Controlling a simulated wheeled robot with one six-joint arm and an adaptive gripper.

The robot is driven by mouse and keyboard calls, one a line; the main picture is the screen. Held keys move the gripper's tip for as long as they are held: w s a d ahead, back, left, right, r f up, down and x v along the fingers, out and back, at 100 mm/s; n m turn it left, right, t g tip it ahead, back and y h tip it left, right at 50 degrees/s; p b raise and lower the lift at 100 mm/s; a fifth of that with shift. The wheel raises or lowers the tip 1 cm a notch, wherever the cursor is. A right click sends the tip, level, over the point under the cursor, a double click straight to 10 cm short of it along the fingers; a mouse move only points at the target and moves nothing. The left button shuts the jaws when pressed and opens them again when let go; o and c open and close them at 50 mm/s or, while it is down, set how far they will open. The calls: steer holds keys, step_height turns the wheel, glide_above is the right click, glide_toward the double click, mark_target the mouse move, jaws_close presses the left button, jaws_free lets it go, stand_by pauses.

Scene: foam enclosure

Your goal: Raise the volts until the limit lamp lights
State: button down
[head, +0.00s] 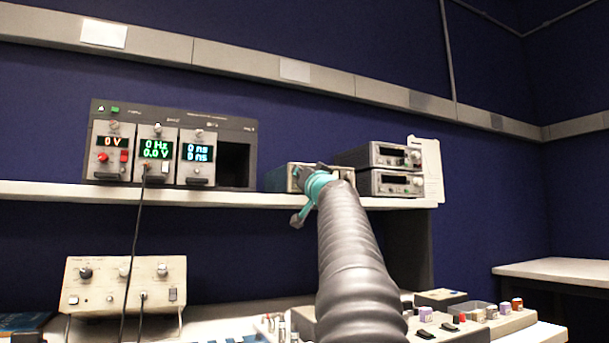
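A dark instrument rack (247,126) stands on the shelf at the left, holding three modules. Its left module (111,171) shows 0 V in red, with a red knob and a small red part below the display. The middle module (157,170) reads 0 Hz and 0.0 V in green. The right module (196,168) reads 0 ns twice in blue. No lamp labelled as the limit lamp is readable. My teal and dark gripper (304,193) is in front of a small beige unit (280,178) right of the rack, partly hiding it. Its finger opening is hidden.
Two stacked grey instruments (376,156) stand further right on the shelf (60,190). Small parts and a grey tray (478,322) cover the bench at the lower right. A side table (560,268) looks clear.

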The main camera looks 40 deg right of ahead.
steer(key=shift+a+r+m+g+h+p, duration=0.15)
steer(key=shift+m+g+h+p, duration=0.4)
steer(key=shift+m, duration=0.95)
steer(key=c, duration=0.9)
jaws_free()
steer(key=shift+c, duration=0.2)
steer(key=v, duration=1.2)
